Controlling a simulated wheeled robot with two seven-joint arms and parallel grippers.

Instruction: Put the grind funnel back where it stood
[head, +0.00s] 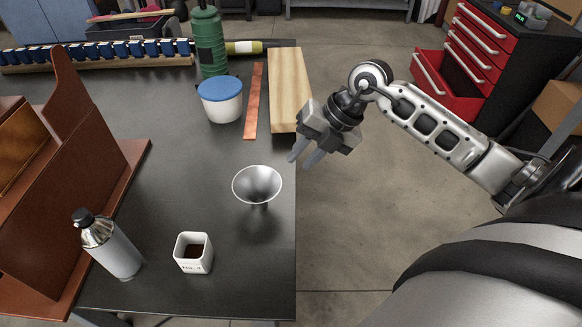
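The grind funnel (257,184) is a shiny metal cone, wide mouth up and narrow spout down, at the right side of the dark table. It is upright, and a dark reflection shows on the table below its spout. My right gripper (300,162) is just past the table's right edge, up and to the right of the funnel in the picture. Its two fingers point down-left with a gap between them, and nothing is held. It is apart from the funnel. A white square cup (193,253) with dark grounds stands left of and nearer than the funnel. My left gripper is out of view.
A metal bottle (112,247) stands front left beside a brown panelled stand (65,170). A blue-lidded tub (220,100), copper strip (254,102), wooden block (289,90) and green bottle (209,42) are farther back. The table middle (180,180) is clear.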

